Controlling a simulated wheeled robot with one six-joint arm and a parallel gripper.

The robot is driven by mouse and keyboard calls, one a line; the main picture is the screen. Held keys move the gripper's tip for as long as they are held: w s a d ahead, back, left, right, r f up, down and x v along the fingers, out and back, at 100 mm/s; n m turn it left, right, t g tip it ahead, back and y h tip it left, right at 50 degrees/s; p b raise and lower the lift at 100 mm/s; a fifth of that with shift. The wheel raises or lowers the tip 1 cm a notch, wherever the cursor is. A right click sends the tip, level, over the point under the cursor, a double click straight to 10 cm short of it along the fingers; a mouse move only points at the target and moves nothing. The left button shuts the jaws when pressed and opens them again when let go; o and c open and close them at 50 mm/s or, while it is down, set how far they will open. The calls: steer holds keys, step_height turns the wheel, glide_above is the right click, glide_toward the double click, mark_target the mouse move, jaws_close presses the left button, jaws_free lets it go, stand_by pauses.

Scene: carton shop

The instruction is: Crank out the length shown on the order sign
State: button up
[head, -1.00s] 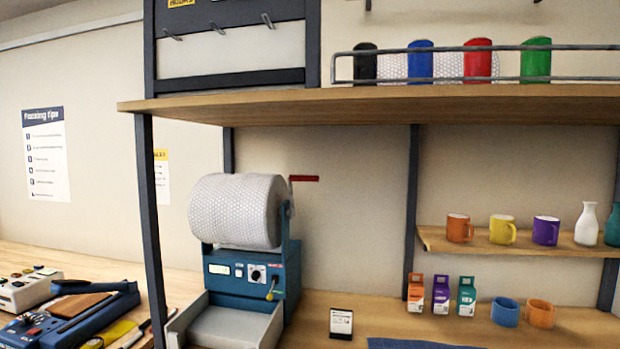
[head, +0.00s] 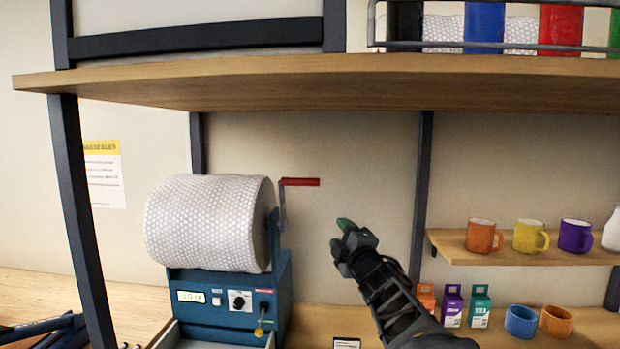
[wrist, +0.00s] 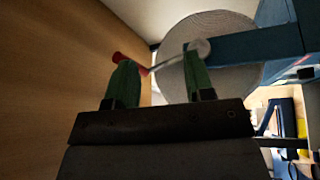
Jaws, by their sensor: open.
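The bubble-wrap roll (head: 208,222) sits on a blue dispenser (head: 222,309) with a small lit display (head: 191,296), a dial and a lever. Its metal crank arm (head: 282,207) is at the roll's right end, with a red handle (head: 300,182) pointing right. My gripper (head: 343,230) is open and empty, right of and below the handle, apart from it. In the wrist view the red handle (wrist: 117,57) shows beyond the green fingertips (wrist: 157,58), partly hidden by the left one. A small card stand (head: 346,343) is cut off at the bottom edge; its text is unreadable.
A wooden shelf (head: 330,85) hangs above the crank and gripper. A dark post (head: 421,190) stands behind my arm. Small boxes (head: 480,305) and cups (head: 520,321) stand right of my arm, with mugs (head: 482,236) on a small shelf above.

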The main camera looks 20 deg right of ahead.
mark_target(315, 185)
step_height(315, 185, up, 6)
steer(key=s+n+y+p, duration=0.1)
steer(key=n+y, duration=0.9)
steer(key=n, duration=0.3)
steer(key=shift+t, duration=0.4)
steer(key=p+x, duration=0.2)
steer(key=x, duration=0.2)
steer(key=p+x, duration=0.2)
steer(key=x, duration=0.2)
steer(key=p+x, duration=0.2)
steer(key=x, duration=0.2)
steer(key=shift+w+d+r, duration=0.15)
steer(key=shift+w+r, duration=0.15)
jaws_close()
